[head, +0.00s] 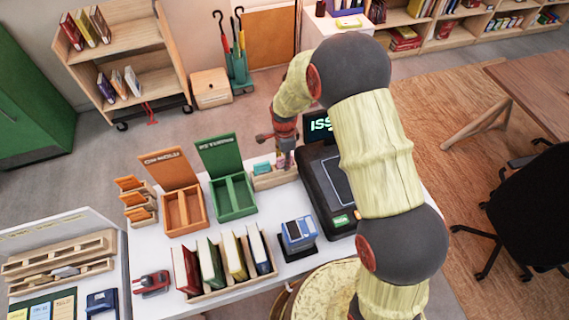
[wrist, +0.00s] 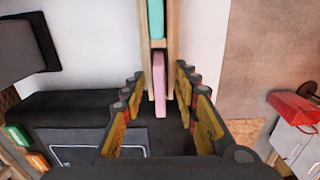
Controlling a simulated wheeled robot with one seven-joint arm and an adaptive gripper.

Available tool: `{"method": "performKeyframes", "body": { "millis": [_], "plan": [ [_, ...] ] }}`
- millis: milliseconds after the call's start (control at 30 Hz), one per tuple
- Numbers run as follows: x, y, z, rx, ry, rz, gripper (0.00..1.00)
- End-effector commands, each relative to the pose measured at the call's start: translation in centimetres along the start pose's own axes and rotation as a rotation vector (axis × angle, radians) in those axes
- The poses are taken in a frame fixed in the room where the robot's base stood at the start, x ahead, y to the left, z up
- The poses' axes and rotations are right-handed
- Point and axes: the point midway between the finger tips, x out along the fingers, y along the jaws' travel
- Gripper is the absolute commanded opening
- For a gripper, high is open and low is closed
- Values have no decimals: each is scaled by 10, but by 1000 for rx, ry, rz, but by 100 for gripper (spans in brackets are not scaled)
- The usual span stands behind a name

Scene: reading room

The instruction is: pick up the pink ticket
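The pink ticket (wrist: 158,80) stands on edge in a narrow wooden holder (wrist: 144,50), seen from above in the wrist view. My gripper (wrist: 159,76) is open, with one finger on each side of the ticket and a visible gap on both sides. In the head view my gripper (head: 285,154) is over the right part of the holder (head: 270,181), and the ticket shows only as a small pink patch by the fingers. Whether the fingertips reach down beside the ticket is hard to tell.
A teal ticket (wrist: 155,18) stands in the same holder (head: 262,167). A dark terminal (head: 327,185) with a lit screen stands close on the right. A green box (head: 233,199) and an orange box (head: 184,211) stand left. A book rack (head: 225,276) and blue device (head: 298,233) are in front.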

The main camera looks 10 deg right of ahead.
Motion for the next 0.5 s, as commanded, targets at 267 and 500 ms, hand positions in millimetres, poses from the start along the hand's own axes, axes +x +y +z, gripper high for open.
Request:
{"method": "performKeyframes", "body": {
  "millis": [267,500],
  "plan": [
    [1,-1,0,0,0,-2,27],
    [1,-1,0,-1,0,-2,14]
  ]
}}
